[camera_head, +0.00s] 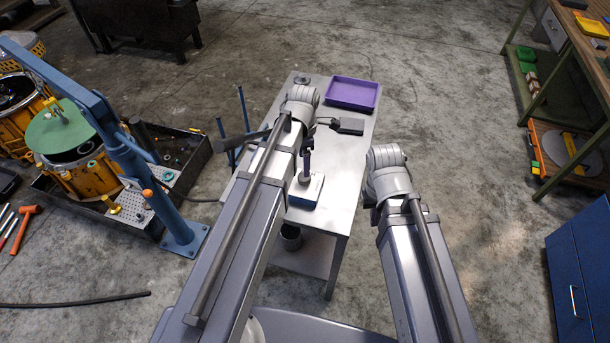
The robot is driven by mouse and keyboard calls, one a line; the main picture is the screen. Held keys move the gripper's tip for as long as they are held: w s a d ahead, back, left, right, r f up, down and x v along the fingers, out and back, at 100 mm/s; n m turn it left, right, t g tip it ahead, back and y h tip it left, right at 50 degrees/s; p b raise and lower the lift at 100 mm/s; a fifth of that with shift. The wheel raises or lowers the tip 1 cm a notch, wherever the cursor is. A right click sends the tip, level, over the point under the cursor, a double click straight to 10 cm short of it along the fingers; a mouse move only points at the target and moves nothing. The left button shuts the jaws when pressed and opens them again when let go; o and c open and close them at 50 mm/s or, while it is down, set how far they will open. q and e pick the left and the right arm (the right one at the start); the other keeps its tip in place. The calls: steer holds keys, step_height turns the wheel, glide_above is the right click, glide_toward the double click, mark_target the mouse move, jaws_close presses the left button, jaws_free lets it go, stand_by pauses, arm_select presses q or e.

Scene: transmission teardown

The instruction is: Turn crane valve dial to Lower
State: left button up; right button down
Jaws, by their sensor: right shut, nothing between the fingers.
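The blue crane (128,155) stands at the left, with its post on a floor plate and its boom reaching to the upper left. A small orange knob (148,193) shows low on the post. I cannot tell whether it is the valve dial, and no Lower mark can be read. My right arm comes up from the bottom. A small dark part at its wrist, my right gripper (370,201), is shut and empty beside the table's right edge, far from the crane.
A steel table (338,183) carries a purple tray (352,94), a dark box (348,126) and a white-and-blue device (306,191). Orange housings and a dark bin (199,152) stand by the crane. A blue cabinet (582,265) is at right. Floor right of the table is clear.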

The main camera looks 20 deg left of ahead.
mark_target(304, 180)
arm_select(q)
step_height(304, 180, down, 7)
steer(key=b, duration=0.6)
jaws_close()
stand_by(0.5)
